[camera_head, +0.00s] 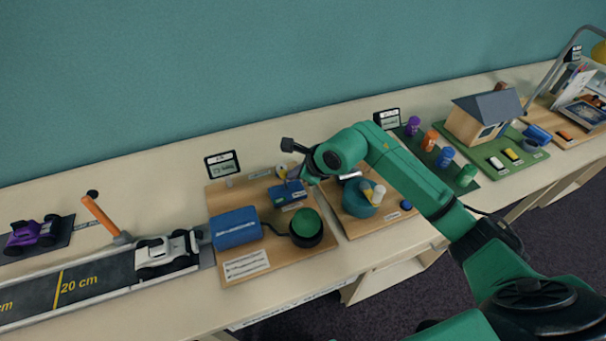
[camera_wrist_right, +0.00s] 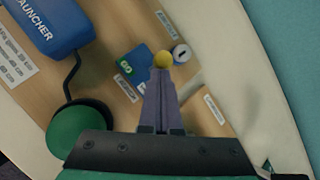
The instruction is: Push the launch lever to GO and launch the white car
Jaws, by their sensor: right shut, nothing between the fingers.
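The white car (camera_head: 166,252) stands on the dark track at its right end, beside the blue launcher (camera_head: 236,228). The launcher also shows in the right wrist view (camera_wrist_right: 48,25). A blue lever base (camera_head: 287,193) with a green-marked label sits on the wooden board; it shows in the wrist view too (camera_wrist_right: 135,68). My right gripper (camera_head: 288,176) is shut and empty, over the lever base (camera_wrist_right: 160,75). My left gripper is out of view.
A green dome button (camera_head: 306,223) on a black base stands close to the lever, cabled to the launcher. A blue round container (camera_head: 358,200) is on the board to the right.

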